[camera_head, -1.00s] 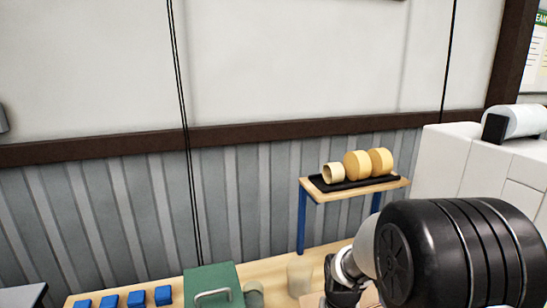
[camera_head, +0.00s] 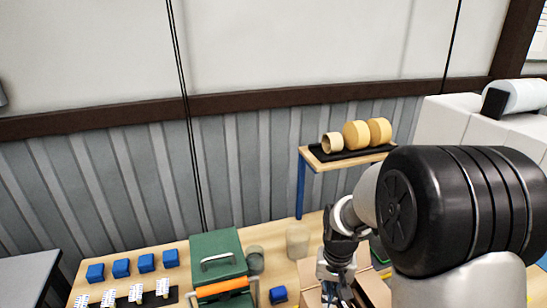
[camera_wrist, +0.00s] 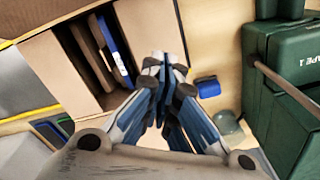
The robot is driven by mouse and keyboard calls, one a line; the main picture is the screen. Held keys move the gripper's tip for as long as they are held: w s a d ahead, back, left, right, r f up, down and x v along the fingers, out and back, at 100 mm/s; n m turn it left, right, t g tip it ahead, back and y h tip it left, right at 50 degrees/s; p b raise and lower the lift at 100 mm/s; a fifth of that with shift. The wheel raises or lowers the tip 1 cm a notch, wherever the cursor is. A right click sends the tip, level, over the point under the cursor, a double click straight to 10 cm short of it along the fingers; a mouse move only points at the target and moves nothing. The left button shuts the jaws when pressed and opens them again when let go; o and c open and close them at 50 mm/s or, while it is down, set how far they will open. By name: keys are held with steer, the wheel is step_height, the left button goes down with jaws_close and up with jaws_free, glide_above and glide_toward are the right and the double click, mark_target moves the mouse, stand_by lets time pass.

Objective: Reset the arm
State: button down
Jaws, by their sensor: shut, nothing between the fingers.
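My gripper (camera_head: 337,292) points down over the wooden table, at the lower edge of the head view. In the wrist view its blue-grey fingers (camera_wrist: 164,68) meet at their tips, with nothing between them. An open cardboard carton (camera_head: 374,290) is beside and partly behind the gripper in the head view. In the wrist view the carton (camera_wrist: 40,66) is tilted at the upper left, with brown flat pieces and a blue-edged item (camera_wrist: 114,50) inside. I cannot tell how far above the carton the fingertips are.
A green toolbox (camera_head: 216,252) with an orange bar stands left of the gripper. A blue block (camera_head: 278,295) and beige cylinder (camera_head: 298,241) stand near it. Several blue blocks (camera_head: 121,268) line the table's left. A raised shelf (camera_head: 312,159) with tape rolls (camera_head: 357,135) is behind.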

steer(key=shift+r, duration=0.45)
steer(key=s+r+n+t, duration=0.1)
steer(key=s+r+t, duration=0.1)
steer(key=s+r, duration=0.55)
steer(key=s+r+n+t, duration=0.1)
steer(key=s+r, duration=0.4)
steer(key=r, duration=0.5)
steer(key=s+r+t, duration=0.1)
steer(key=s+r, duration=0.1)
steer(key=s, duration=0.7)
steer(key=shift+t, duration=0.3)
